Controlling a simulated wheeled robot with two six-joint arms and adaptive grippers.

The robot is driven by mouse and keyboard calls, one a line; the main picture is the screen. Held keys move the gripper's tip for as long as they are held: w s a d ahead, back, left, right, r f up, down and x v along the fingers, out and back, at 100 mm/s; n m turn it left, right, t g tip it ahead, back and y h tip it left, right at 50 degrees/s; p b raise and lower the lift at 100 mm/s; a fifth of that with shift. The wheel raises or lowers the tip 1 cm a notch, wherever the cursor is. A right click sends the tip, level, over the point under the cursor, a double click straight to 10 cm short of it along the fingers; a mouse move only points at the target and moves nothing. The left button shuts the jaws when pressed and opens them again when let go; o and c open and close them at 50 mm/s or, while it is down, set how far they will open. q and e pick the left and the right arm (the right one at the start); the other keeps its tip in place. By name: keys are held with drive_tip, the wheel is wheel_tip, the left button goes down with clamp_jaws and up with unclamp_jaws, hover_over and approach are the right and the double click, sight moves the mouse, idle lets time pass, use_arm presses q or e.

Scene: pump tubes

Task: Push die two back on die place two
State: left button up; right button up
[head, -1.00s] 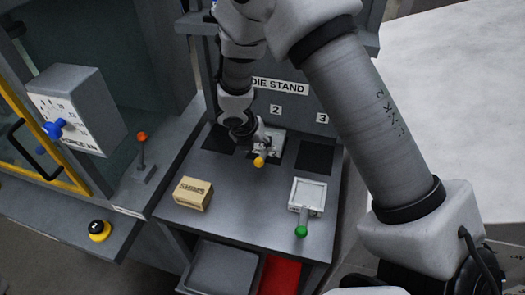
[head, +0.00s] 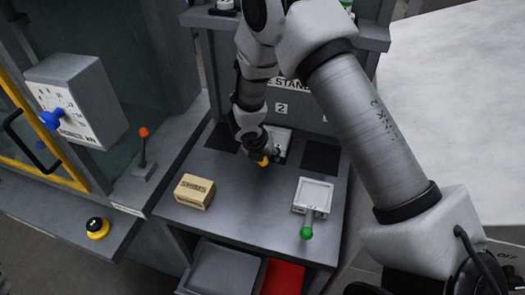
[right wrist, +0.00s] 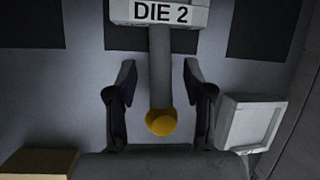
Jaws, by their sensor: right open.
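Die two (right wrist: 158,14) is a light grey block labelled "DIE 2", with a grey handle ending in a yellow knob (right wrist: 161,122). In the right wrist view it lies over the dark square of die place two (right wrist: 151,40), whose front strip shows. The die also shows in the head view (head: 282,143), partly hidden by my right gripper. My right gripper (right wrist: 160,80) is open, its fingers on either side of the handle and apart from it. In the head view the gripper (head: 261,156) is over the knob end. My left gripper is not in view.
A white die with a green knob (head: 306,233) lies at the front right of the stand table. A cardboard box (head: 194,191) sits at the front left. Bare dark squares flank place two, on the left (head: 222,137) and right (head: 320,157). A red-knobbed lever (head: 143,133) stands left.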

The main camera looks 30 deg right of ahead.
drive_tip(key=shift+w+d+f, duration=0.1)
drive_tip(key=shift+d+f, duration=0.15)
drive_tip(key=shift+f, duration=0.2)
clamp_jaws()
drive_tip(key=shift+a, duration=0.1)
